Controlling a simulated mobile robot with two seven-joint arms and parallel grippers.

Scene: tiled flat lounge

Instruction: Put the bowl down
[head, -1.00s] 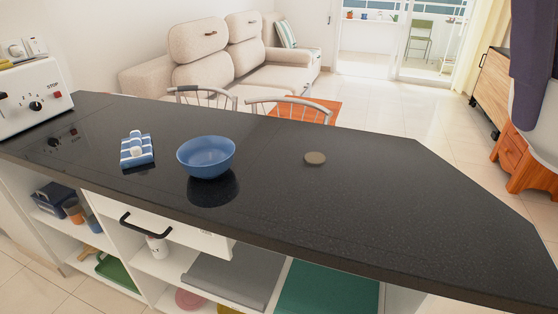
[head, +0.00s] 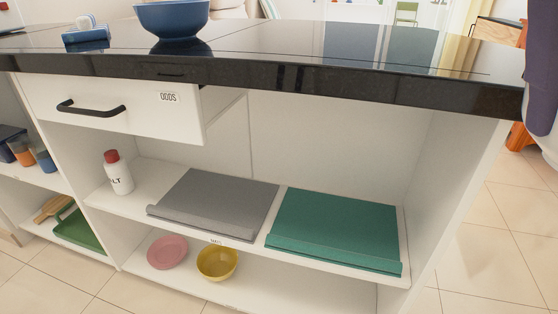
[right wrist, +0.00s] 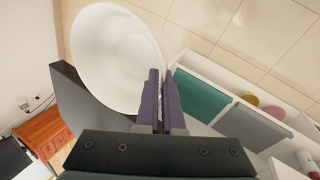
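A white bowl (right wrist: 112,58) fills the upper left of the right wrist view, its hollow inside facing the camera. My right gripper (right wrist: 160,88) has its two purple fingers close together on the bowl's rim, one on each side of the wall. Part of my purple right arm (head: 541,82) shows at the right edge of the head view, with a sliver of white below it. A blue bowl (head: 172,20) stands upright on the black counter (head: 300,76). My left gripper is in neither view.
Below the counter, open shelves hold a grey mat (head: 218,203), a green mat (head: 336,228), a salt bottle (head: 119,176), a pink bowl (head: 168,252) and a yellow bowl (head: 217,263). A drawer (head: 120,108) stands slightly out.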

